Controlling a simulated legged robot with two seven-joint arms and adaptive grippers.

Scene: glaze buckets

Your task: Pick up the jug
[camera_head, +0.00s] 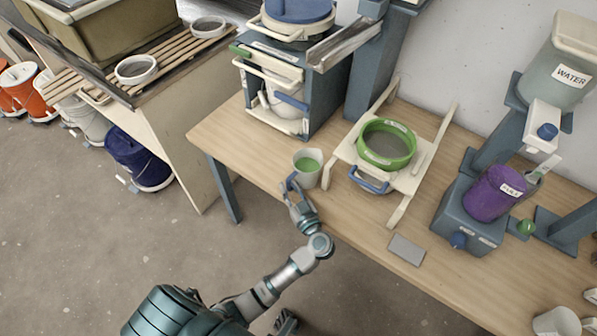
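A white jug (308,168) with green liquid in it stands upright on the wooden table (260,165), near its front edge. My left gripper (292,184) is at the near left side of the jug, with its fingertips close to the jug's lower side. I cannot tell whether the fingers touch the jug or its handle, or whether they are open or shut. My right gripper cannot be made out in this view.
Right of the jug, a green-rimmed sieve (387,144) sits on a cream frame (345,152). A blue-grey cabinet (318,95) stands behind. A grey plate (406,250) lies near the front edge. A purple bucket (493,195) and another white jug (556,322) are further right.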

